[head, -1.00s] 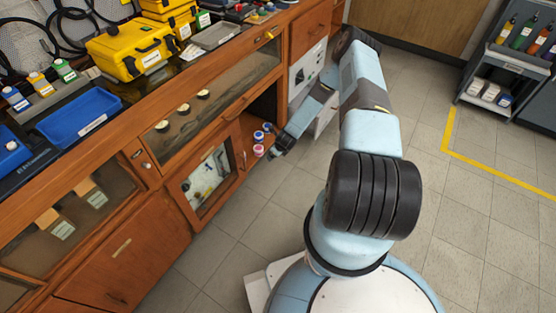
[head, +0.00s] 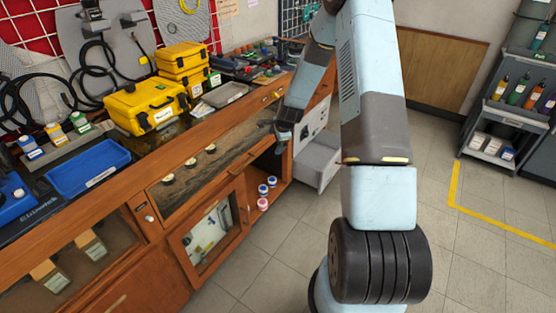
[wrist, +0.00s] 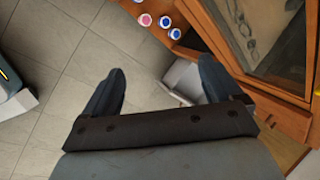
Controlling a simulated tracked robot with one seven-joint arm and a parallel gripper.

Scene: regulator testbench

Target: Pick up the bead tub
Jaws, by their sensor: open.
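In the wrist view the pink tub (wrist: 145,19) and the blue-edged tubs (wrist: 165,21) (wrist: 175,33) sit near the top edge, beyond my fingertips. My gripper (wrist: 157,72) is open and empty. In the head view my gripper (head: 282,132) is above the tubs, close to the bench front.
The cupboard's glazed door (head: 208,240) stands left of the tubs. A glass-fronted display (head: 215,150) lies above. A grey open drawer or box (head: 318,160) is just right of the opening. Yellow cases (head: 147,105) and a blue tray (head: 88,167) are on the bench. Floor in front is clear.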

